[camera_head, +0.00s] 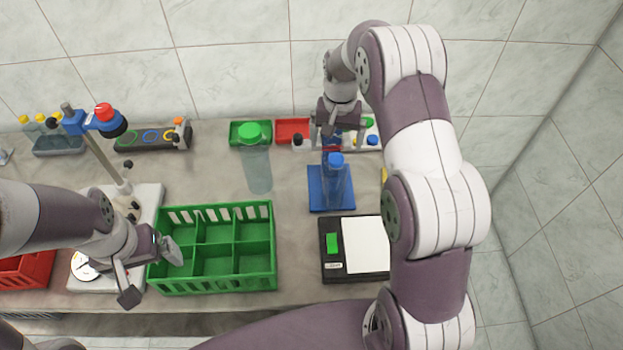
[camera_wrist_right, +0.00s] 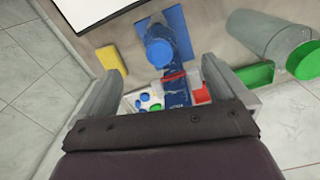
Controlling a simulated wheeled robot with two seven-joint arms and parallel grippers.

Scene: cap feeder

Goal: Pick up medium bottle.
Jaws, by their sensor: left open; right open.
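A clear bottle with a blue cap (camera_head: 336,160), mid-sized among the bottles in view, stands upright on the blue base (camera_head: 317,202) of a stand. In the right wrist view the blue cap (camera_wrist_right: 159,51) shows ahead, between the lines of my fingers. My right gripper (camera_head: 328,142) is open and empty, behind and above the bottle, near the stand's dark blue column (camera_wrist_right: 178,90). I cannot tell whether a finger touches the column. A larger clear bottle with a green cap (camera_head: 250,132) stands to the left. My left gripper (camera_head: 150,272) is open and empty at the green crate's left edge.
A green compartment crate (camera_head: 215,289) and a black scale (camera_head: 331,269) lie in front. Small green (camera_head: 238,142) and red (camera_head: 292,130) trays and a cap holder (camera_wrist_right: 148,104) lie at the back by the wall. Yellow-capped small bottles (camera_head: 42,130) stand far left.

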